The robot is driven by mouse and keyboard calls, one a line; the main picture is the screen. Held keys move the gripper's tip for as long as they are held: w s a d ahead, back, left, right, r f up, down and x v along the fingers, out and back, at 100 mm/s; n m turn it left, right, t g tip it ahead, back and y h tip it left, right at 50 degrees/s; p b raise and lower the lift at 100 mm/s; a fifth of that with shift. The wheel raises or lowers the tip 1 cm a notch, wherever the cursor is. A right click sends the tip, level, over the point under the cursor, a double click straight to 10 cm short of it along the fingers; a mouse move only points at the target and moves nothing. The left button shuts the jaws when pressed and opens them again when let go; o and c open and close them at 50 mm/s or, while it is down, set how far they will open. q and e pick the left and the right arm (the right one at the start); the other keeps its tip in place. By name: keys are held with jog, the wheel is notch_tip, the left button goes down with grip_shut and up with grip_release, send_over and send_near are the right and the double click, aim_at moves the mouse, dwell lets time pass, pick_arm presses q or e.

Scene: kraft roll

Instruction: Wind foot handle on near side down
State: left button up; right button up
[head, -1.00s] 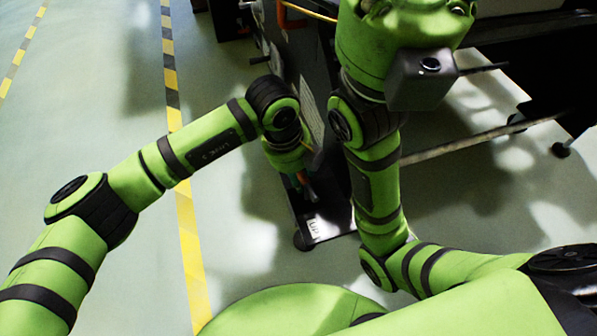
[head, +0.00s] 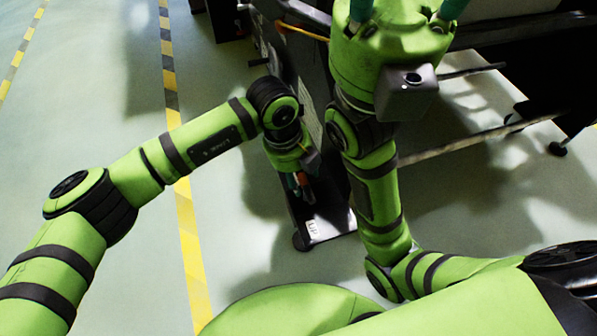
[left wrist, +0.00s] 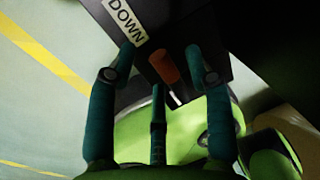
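The foot handle has an orange grip (left wrist: 164,67), seen in the left wrist view beside a white "DOWN" label (left wrist: 125,22). The teal fingers of my left gripper (left wrist: 160,58) stand apart on either side of the grip, with the third finger below it. I see no clear contact, so the gripper looks open around the handle. In the head view my left gripper (head: 300,188) points down by the machine's dark foot (head: 325,222), and little of the handle shows. My right gripper (head: 405,12) is at the top edge, its fingertips cut off.
The dark machine frame (head: 300,60) rises behind my left gripper. A metal bar (head: 480,140) and a dark stand lie to the right. Yellow-black floor tape (head: 172,105) runs at the left, with clear floor around it.

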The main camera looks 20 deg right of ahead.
pick_arm(q)
jog(key=shift+r, duration=0.1)
notch_tip(320, 180, up, 12)
jog(key=a, duration=0.2)
jog(key=shift+a, duration=0.2)
jog(key=shift+f, duration=0.2)
dwell(0.4)
